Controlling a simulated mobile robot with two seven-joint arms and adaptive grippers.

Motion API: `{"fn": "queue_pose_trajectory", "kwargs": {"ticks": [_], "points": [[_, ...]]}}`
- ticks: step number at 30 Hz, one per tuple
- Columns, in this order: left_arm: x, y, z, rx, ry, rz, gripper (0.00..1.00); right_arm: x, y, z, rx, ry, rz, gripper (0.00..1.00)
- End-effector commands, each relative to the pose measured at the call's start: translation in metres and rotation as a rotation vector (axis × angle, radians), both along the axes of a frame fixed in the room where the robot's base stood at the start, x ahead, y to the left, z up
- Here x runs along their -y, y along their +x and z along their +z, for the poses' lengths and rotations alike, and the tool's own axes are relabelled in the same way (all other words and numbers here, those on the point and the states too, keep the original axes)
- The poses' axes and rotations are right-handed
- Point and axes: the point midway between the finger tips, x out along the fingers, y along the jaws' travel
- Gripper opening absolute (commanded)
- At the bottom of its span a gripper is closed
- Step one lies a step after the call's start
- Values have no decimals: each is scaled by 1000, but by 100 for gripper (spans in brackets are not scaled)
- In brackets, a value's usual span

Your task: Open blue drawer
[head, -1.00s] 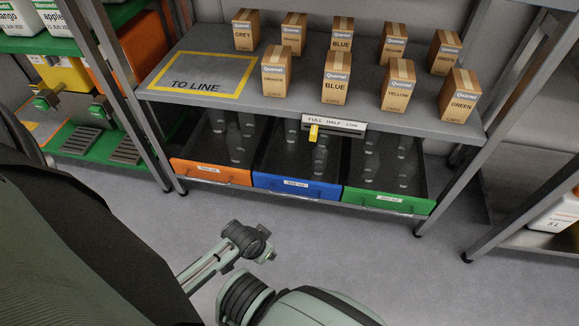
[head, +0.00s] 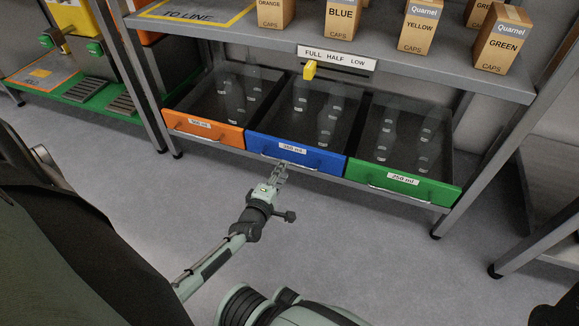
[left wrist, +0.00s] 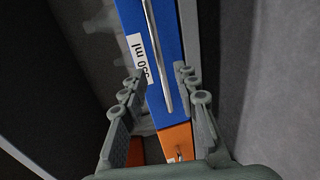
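The blue drawer (head: 325,163) is the middle one of three under the shelf. Its front is level with its neighbours' fronts, and clear bottles show inside. It has a white label and a metal bar handle. My left gripper (head: 279,172) is just in front of the blue drawer's front, near its handle. In the left wrist view the left gripper (left wrist: 160,78) is open, with a finger on each side of the handle (left wrist: 157,55). Neither finger is clearly touching it. The blue front (left wrist: 168,25) and part of its label show there. My right gripper is not in view.
The orange drawer (head: 203,128) is on the left and the green drawer (head: 407,186) on the right. Boxes of caps stand on the shelf above, with a FULL HALF LOW sign (head: 338,58) and yellow slider (head: 309,70) at its edge. The floor in front is clear.

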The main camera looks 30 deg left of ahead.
Motion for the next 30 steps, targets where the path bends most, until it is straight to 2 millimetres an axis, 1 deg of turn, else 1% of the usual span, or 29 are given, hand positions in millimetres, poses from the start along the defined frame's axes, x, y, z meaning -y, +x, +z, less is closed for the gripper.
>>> {"fn": "queue_pose_trajectory", "kwargs": {"ticks": [1,3,9,13,21,28,30], "points": [[-3,10,-3,3,2,0,30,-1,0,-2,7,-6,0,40],[-5,21,-6,1,2,0,30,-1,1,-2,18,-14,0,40],[-11,46,-11,-1,4,-2,30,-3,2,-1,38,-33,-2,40],[-12,53,-12,-2,4,-3,30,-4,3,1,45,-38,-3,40],[-13,55,-12,-3,5,-3,30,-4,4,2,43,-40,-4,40],[-13,54,-12,-3,5,-3,2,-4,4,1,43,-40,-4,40],[-13,54,-12,-3,5,-3,0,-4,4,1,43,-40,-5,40]]}}
